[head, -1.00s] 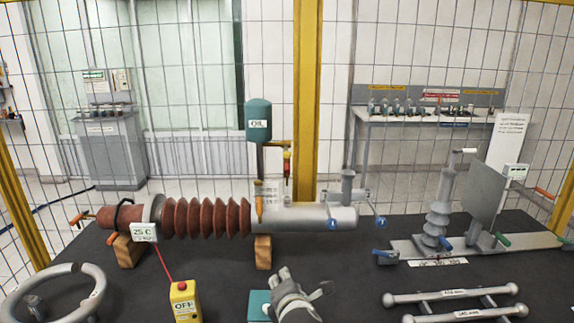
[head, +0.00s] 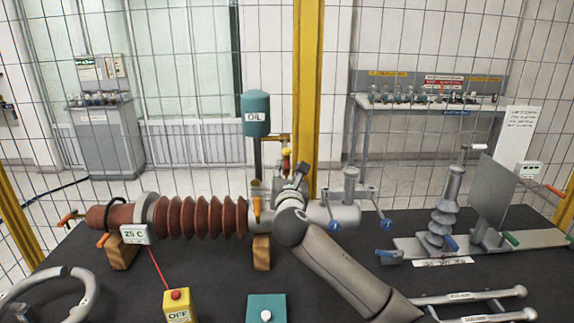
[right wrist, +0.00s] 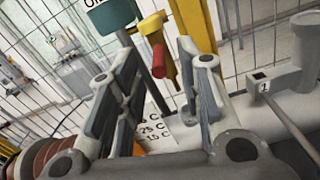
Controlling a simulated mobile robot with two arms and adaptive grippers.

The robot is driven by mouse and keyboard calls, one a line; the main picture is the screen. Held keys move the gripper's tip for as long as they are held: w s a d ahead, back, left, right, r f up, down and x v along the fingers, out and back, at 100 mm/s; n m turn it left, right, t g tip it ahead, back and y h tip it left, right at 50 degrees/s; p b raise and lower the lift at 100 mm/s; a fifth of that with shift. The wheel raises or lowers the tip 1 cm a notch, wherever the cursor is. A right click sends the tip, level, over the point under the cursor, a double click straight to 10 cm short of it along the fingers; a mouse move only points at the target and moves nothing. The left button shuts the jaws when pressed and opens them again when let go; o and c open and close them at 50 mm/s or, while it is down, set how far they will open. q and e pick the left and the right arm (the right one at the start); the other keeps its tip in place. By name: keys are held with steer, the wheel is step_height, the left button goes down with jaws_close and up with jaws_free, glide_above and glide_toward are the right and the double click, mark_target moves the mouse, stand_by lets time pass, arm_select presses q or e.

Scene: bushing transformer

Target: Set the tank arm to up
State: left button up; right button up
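A teal tank marked OIL (head: 256,114) stands on a post behind the ribbed transformer. A pipe with a yellow-topped valve is beside it; in the right wrist view its red arm (right wrist: 159,62) hangs down from the yellow part (right wrist: 151,24). My left gripper is out of view.
The brown ribbed bushing (head: 200,218) lies left of my right gripper. Blue-handled levers (head: 386,225) are to its right. A yellow OFF box (head: 177,306) and a teal box (head: 266,308) stand in front. A mesh fence is behind.

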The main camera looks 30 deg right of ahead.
mark_target(286, 160)
steer(key=shift+x, duration=1.85)
steer(key=shift+a, duration=0.1)
jaws_close()
